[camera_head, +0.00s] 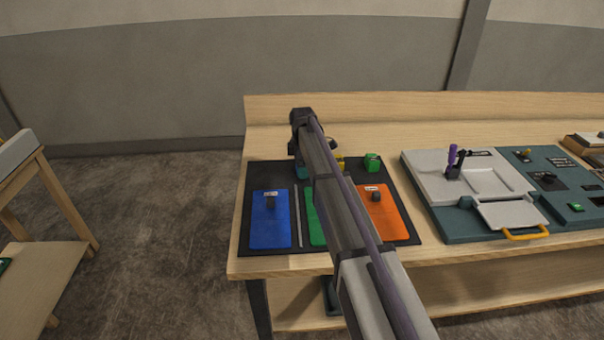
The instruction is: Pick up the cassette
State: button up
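I cannot tell for sure which thing is the cassette. A black mat (257,175) on the wooden table carries a blue panel (270,232), a green panel (313,228) and an orange panel (390,224); the blue and orange ones each bear a dark knob. A green block (372,162) sits at the mat's back right. A yellow piece (340,162) shows just beside my arm. My arm reaches over the mat and hides much of its middle. My gripper (300,172) points down near the mat's back edge, by a small teal piece (303,173). Its fingers are too small to read.
A grey and teal console (480,235) with a purple-handled lever (453,155) and a yellow handle (526,234) stands to the right. Brown and pale flat items (590,142) lie at the far right. A wooden stand (50,262) is at left, with open floor between.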

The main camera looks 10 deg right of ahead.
jog(key=shift+r, duration=0.1)
jog(key=c, duration=1)
jog(key=shift+c, duration=0.2)
